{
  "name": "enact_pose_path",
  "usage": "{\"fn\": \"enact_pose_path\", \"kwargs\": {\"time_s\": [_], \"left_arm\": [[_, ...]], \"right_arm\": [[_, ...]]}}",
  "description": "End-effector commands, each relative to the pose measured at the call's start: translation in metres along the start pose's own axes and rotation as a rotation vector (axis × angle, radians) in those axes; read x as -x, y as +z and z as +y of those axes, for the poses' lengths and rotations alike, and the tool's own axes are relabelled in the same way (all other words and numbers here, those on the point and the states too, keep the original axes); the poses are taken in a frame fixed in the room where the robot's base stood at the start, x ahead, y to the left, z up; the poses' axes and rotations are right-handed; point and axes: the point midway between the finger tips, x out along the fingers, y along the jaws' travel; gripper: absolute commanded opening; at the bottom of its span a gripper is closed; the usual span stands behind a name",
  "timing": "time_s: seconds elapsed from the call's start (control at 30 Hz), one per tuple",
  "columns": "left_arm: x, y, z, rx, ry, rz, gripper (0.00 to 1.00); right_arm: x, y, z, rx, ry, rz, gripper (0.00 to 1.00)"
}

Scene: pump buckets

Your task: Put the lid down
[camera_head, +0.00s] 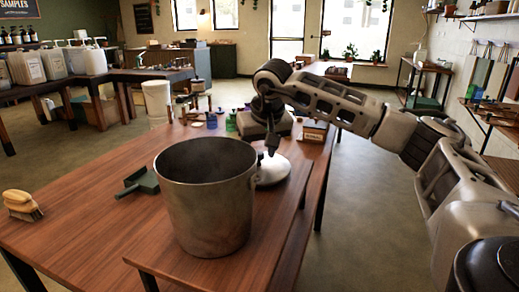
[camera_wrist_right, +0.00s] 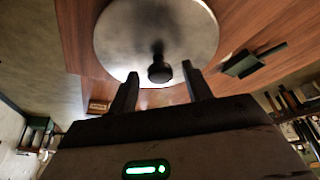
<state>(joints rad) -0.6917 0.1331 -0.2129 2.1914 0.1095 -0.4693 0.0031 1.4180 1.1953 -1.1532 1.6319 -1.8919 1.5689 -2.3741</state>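The round silver lid (camera_head: 275,172) with a dark knob is just behind and to the right of the large metal bucket (camera_head: 207,205), partly hidden by it. It appears to lie flat on the wooden table, apart from the bucket's open top. The lid (camera_wrist_right: 150,30) also fills the top of the right wrist view, with its black knob (camera_wrist_right: 160,72) facing the camera. My right gripper (camera_head: 271,150) points down over the lid. In the wrist view its two fingers (camera_wrist_right: 160,78) are spread, with the knob between their tips and gaps on both sides. My left gripper is out of view.
A green dustpan (camera_head: 140,183) lies left of the bucket and a brush (camera_head: 22,205) at the table's left end. Small bottles (camera_head: 230,122) and a box (camera_head: 315,131) stand at the back. The table's front left (camera_head: 90,235) is clear.

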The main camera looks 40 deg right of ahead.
Motion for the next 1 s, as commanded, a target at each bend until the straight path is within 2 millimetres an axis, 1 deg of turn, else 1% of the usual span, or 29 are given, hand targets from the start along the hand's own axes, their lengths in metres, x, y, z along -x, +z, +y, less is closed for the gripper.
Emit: {"fn": "enact_pose_path", "kwargs": {"time_s": [0.23,0.37,0.47,0.7,0.8,0.9,1.0], "left_arm": [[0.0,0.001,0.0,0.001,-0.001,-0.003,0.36],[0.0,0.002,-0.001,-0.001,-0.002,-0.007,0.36],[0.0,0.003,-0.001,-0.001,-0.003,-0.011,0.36],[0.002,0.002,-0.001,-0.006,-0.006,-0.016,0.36],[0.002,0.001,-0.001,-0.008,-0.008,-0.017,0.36],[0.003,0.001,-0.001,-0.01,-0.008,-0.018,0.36],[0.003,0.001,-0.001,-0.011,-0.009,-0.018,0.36]], "right_arm": [[0.001,0.0,0.0,0.0,0.0,0.0,0.49],[0.007,-0.002,0.0,0.0,0.0,0.001,0.49],[0.022,-0.002,0.0,0.0,-0.002,0.003,0.49],[0.075,-0.003,-0.001,0.001,-0.003,0.004,0.49],[0.094,-0.002,-0.001,0.0,-0.002,0.003,0.49],[0.109,-0.002,-0.001,0.001,-0.001,0.002,0.49],[0.118,-0.002,-0.001,0.001,-0.001,0.001,0.49]]}}
